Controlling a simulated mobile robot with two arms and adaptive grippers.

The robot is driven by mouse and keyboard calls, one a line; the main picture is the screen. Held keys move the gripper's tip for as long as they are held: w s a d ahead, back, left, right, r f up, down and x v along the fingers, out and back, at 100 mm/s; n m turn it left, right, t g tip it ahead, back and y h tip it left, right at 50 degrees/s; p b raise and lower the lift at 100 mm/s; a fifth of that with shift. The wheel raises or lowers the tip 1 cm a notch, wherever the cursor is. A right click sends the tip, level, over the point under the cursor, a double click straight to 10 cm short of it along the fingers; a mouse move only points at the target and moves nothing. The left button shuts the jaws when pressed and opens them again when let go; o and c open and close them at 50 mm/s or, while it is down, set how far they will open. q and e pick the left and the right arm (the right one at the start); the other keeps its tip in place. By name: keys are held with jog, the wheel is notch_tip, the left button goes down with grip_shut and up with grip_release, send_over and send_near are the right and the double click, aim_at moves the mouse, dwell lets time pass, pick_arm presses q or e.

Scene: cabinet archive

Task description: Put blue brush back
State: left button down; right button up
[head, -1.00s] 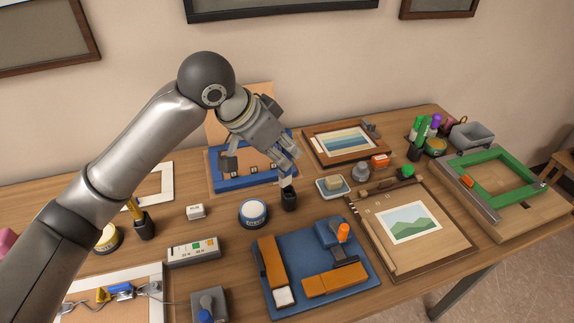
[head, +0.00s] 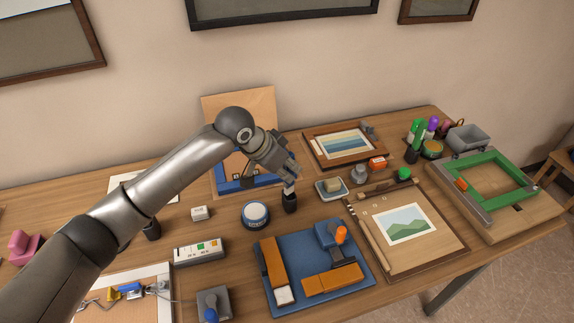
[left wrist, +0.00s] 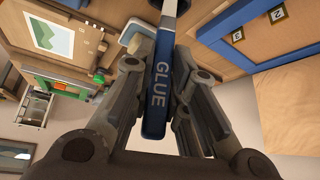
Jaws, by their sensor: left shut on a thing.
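The blue brush, its handle marked GLUE, is between the fingers of my left gripper (head: 287,172). The left wrist view shows the blue handle (left wrist: 158,95) clasped by both fingers. In the head view only a short part of the brush (head: 289,187) shows below the fingertips. It points down at the small black holder (head: 290,204), with its lower end at or just inside the mouth; I cannot tell how deep. My right gripper is not in view.
A round tub with a blue label (head: 255,215) stands close left of the holder. A small dish (head: 331,189) is at its right, and a blue board with orange blocks (head: 290,244) lies in front. Another black holder (head: 152,230) is partly behind my arm.

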pick_arm(q)
jog(key=shift+f, duration=0.1)
jog(key=shift+d+f, duration=0.1)
jog(key=shift+f, duration=0.15)
jog(key=c, duration=1.4)
grip_release()
jog(key=shift+r, duration=0.5)
jog(key=b+v, duration=0.2)
jog(key=v, duration=0.9)
jog(key=shift+s+a+r, duration=0.2)
jog(key=shift+a+r, duration=0.05)
jog(key=shift+a, duration=0.05)
